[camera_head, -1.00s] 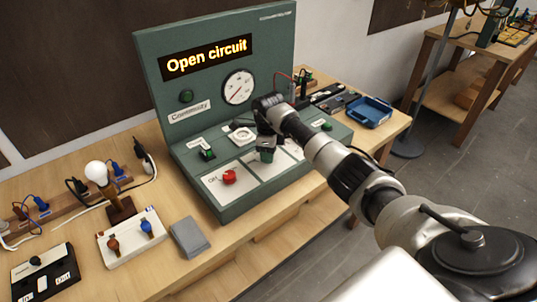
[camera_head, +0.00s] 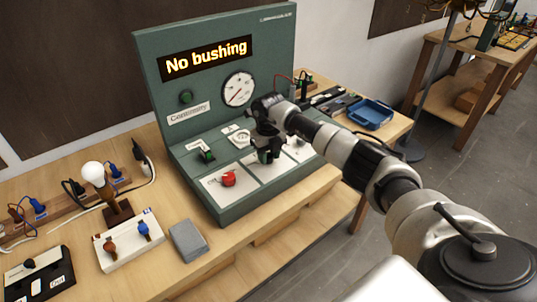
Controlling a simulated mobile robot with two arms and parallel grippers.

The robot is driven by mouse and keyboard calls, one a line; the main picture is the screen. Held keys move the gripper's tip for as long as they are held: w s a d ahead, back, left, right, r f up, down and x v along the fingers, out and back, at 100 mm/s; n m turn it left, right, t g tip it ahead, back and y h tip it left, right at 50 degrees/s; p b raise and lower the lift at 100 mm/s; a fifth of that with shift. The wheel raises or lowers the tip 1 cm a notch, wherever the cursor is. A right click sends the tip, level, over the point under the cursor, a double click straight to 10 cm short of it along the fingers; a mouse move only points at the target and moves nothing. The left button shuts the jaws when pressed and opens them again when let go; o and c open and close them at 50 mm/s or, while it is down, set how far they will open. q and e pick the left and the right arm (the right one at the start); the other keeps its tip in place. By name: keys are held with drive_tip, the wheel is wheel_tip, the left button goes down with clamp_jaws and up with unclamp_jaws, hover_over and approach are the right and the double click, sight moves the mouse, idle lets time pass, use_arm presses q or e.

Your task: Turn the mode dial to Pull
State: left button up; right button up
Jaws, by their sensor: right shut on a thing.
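The green test panel (camera_head: 180,70) stands upright at the back of the bench, and its display (camera_head: 206,58) reads "No bushing". My right gripper (camera_head: 267,150) points down over the middle white plate on the panel's sloped front. It is shut on a dark dial (camera_head: 268,158), which looks like the mode dial and is mostly hidden by the fingers. The dial's pointer and its markings, including any "Pull" label, cannot be read. My left gripper is not in view.
A red knob (camera_head: 228,179) sits on the plate left of my gripper. A bulb stand (camera_head: 119,213), a grey block (camera_head: 188,240) and a blue tray (camera_head: 371,114) are on the bench.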

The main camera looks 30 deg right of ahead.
sight(268, 155)
drive_tip(key=shift+m, duration=0.5)
drive_tip(key=o, duration=0.9)
wheel_tip(268, 155, up, 11)
drive_tip(key=b, duration=0.2)
drive_tip(key=shift+b, duration=0.3)
drive_tip(key=shift+f, duration=0.1)
